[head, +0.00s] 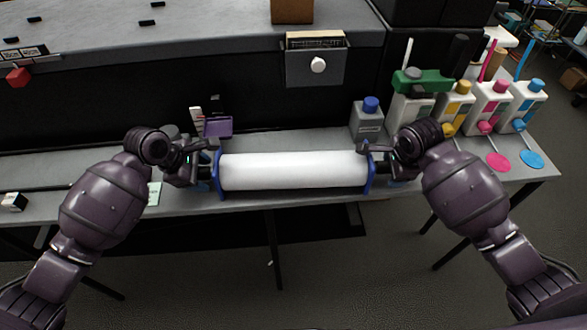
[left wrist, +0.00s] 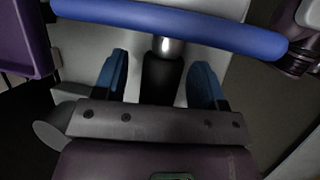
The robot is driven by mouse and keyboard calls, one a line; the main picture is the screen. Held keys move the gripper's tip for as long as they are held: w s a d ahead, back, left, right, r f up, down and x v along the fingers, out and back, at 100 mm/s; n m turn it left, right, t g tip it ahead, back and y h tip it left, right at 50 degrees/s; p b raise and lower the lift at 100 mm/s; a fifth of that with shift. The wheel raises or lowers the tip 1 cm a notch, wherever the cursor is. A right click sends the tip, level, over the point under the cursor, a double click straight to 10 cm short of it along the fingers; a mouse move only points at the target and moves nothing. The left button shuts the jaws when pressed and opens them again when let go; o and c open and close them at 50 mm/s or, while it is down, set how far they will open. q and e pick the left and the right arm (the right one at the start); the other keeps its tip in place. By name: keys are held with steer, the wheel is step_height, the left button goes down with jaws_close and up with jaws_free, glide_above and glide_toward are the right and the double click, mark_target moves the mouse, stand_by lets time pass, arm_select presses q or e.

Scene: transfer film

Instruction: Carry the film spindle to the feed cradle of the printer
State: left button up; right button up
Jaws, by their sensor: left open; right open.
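The film spindle (head: 293,170) is a white roll with blue end flanges, lying level along the grey table. My left gripper (head: 203,172) is at its left end and my right gripper (head: 383,165) at its right end. In the left wrist view, the open left gripper (left wrist: 158,78) has its blue fingers on either side of the dark spindle end (left wrist: 162,82), with gaps visible; the blue flange (left wrist: 170,25) lies beyond. My right gripper is open, its fingers partly hidden by the wrist. The printer seems to be the large dark machine (head: 150,85) behind; I cannot make out its feed cradle.
A grey bottle with a blue cap (head: 367,118) stands behind the roll's right end. Several ink bottles (head: 490,105) stand further right. A small purple object (head: 217,126) is behind the left end. The table's front edge (head: 300,206) is close to the roll.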

arm_select(q)
steer(key=shift+c, duration=0.3)
arm_select(e)
steer(key=shift+f, duration=0.1)
steer(key=shift+c, duration=0.3)
arm_select(q)
jaws_close()
arm_select(e)
jaws_close()
arm_select(q)
steer(key=shift+w+r, duration=0.1)
arm_select(e)
steer(key=shift+w, duration=0.15)
